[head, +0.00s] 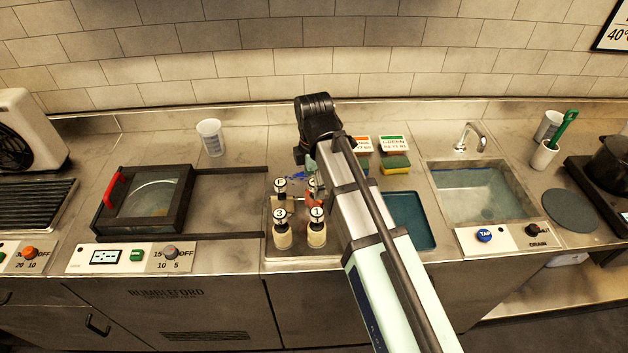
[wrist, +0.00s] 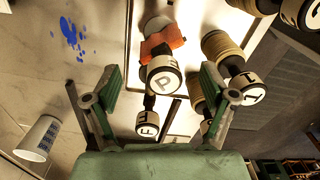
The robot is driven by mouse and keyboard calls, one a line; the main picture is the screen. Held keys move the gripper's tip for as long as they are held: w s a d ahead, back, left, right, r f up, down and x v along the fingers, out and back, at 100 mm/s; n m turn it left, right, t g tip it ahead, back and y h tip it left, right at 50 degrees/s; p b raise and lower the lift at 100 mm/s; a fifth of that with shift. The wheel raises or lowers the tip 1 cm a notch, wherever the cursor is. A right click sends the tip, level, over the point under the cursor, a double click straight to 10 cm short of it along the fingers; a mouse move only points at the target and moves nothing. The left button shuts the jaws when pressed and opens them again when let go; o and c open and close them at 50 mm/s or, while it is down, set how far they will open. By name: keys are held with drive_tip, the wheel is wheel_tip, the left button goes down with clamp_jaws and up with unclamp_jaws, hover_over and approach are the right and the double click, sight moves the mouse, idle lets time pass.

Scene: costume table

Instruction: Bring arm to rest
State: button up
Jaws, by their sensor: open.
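My gripper (wrist: 158,78) is open, its two green fingers spread apart with nothing clearly held between them. In the head view my arm reaches from the lower right over the counter, and my gripper (head: 310,164) is partly hidden behind the dark wrist, above the back of a group of bottle-like pieces. These pieces have round white lettered tops, and one (head: 283,235) stands at the group's front left. In the wrist view a piece marked P (wrist: 164,82) appears between the fingers, with an orange wrap (wrist: 160,42) beyond its top; I cannot tell its distance from the fingers.
A white cup (head: 210,137) stands back left; blue marks (wrist: 72,36) lie on the counter. Right of the arm are sponges (head: 396,165), a teal tray (head: 411,220) and a sink (head: 480,192). A dark-framed box with a red handle (head: 114,187) stands left.

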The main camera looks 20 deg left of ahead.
drive_tip(key=shift+r, duration=0.2)
drive_tip(key=shift+r+p, duration=2.65)
drive_tip(key=shift+r, duration=0.7)
